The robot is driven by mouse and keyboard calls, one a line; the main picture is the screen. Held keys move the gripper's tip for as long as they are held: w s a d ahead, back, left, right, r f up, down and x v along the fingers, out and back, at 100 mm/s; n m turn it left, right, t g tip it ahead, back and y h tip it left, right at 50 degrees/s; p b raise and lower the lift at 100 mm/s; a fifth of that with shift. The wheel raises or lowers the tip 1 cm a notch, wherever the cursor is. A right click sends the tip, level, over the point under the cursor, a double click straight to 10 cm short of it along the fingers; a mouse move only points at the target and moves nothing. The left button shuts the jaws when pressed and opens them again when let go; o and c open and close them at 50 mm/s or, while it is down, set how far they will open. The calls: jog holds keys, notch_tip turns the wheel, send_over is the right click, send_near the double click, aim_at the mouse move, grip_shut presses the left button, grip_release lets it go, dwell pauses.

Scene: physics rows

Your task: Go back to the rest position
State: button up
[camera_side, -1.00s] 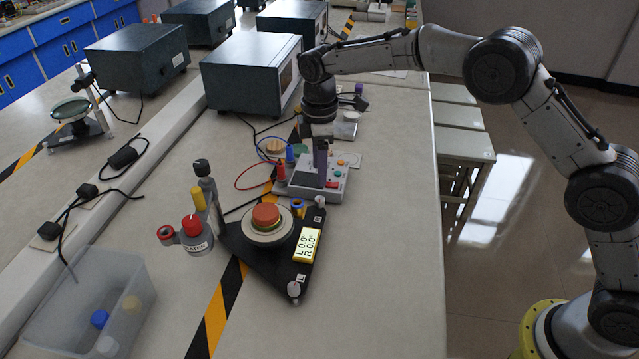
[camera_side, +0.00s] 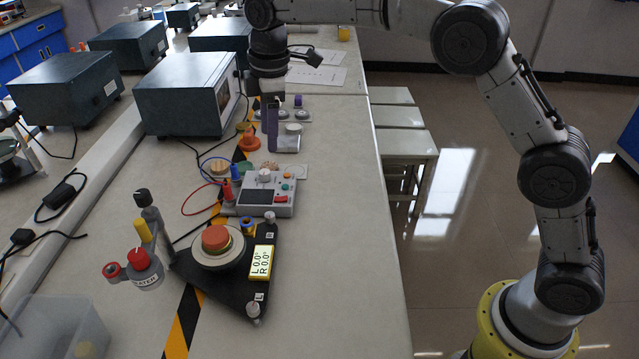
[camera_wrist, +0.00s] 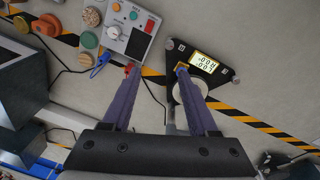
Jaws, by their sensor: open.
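My gripper (camera_side: 271,138) hangs over the bench with its purple fingers pointing down, open and empty. In the side view it appears above and behind the grey meter box (camera_side: 265,194). The meter box (camera_wrist: 134,31) lies beyond the left fingertip there. The black triangular stand (camera_side: 239,285) carries a round base with a red-orange disc (camera_side: 215,239) and a lit yellow display (camera_side: 261,263). In the wrist view the display (camera_wrist: 202,65) is near the right fingertip.
Red and blue plugs with wires stand beside the meter box. Small round pieces, including an orange one (camera_side: 249,142), lie behind it. A dark instrument case (camera_side: 187,97) stands left of my gripper. A clear bin (camera_side: 52,325) is at front left. The front right bench is clear.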

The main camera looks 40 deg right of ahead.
jog(key=s+d+r+m+t, duration=0.2)
jog(key=s+d+r, duration=0.3)
jog(key=s+r, duration=0.3)
jog(key=s+d+r+m+t, duration=0.1)
jog(key=s+d+r+m, duration=0.1)
jog(key=s+d+r, duration=0.6)
jog(key=s+f+m+t, duration=0.1)
jog(key=s+f+m, duration=0.4)
jog(key=s, duration=1)
jog(key=s+f+m, duration=0.4)
jog(key=s+f, duration=0.1)
jog(key=f, duration=0.4)
jog(key=shift+s+d+f, duration=0.15)
jog(key=shift+s+f, duration=0.05)
jog(key=shift+f, duration=0.15)
